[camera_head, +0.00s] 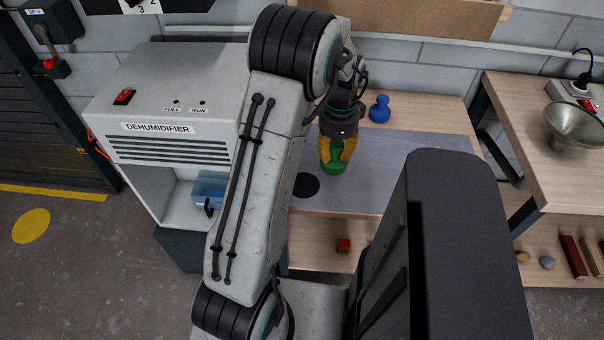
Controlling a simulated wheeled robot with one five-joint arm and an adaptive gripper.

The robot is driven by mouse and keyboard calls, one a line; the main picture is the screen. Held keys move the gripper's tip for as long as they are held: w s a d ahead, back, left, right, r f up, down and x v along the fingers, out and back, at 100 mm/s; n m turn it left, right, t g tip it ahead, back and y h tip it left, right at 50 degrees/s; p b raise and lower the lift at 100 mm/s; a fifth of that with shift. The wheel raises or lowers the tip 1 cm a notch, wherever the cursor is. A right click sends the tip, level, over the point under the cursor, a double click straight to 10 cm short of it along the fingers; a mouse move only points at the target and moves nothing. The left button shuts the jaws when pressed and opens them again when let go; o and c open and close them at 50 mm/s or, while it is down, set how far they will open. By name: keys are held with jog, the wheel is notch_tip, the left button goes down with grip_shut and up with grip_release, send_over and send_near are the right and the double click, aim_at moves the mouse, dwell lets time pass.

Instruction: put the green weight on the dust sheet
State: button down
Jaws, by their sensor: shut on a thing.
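The green weight (333,169) is between the yellow fingers of my gripper (336,152), which is shut on it. Its upper part is hidden by the fingers. In the picture it lies over the grey-blue dust sheet (385,165), which is spread on the wooden bench. I cannot tell whether the weight touches the sheet or hangs just above it. My arm hides the left part of the sheet, and a dark part in the foreground hides its lower right.
A blue weight (380,110) stands on the bench behind the sheet. A black disc (306,185) lies at the sheet's left. A small red block (344,245) is near the front, lower down. A dehumidifier (170,110) stands left; a metal funnel (575,125) is on the right bench.

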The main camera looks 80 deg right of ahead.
jog(key=w+f, duration=0.1)
jog(key=w, duration=0.1)
jog(key=w+f, duration=0.2)
jog(key=w, duration=0.1)
jog(key=w+a+f, duration=0.1)
jog(key=w, duration=0.1)
jog(key=shift+w+f+p, duration=0.2)
jog(key=shift+p, duration=0.1)
jog(key=shift+f, duration=2)
jog(key=shift+f, duration=0.15)
jog(key=c, duration=1)
grip_release()
jog(key=shift+a, duration=0.1)
notch_tip(320, 180, up, 12)
jog(key=shift+r, duration=0.15)
jog(key=shift+w, duration=0.1)
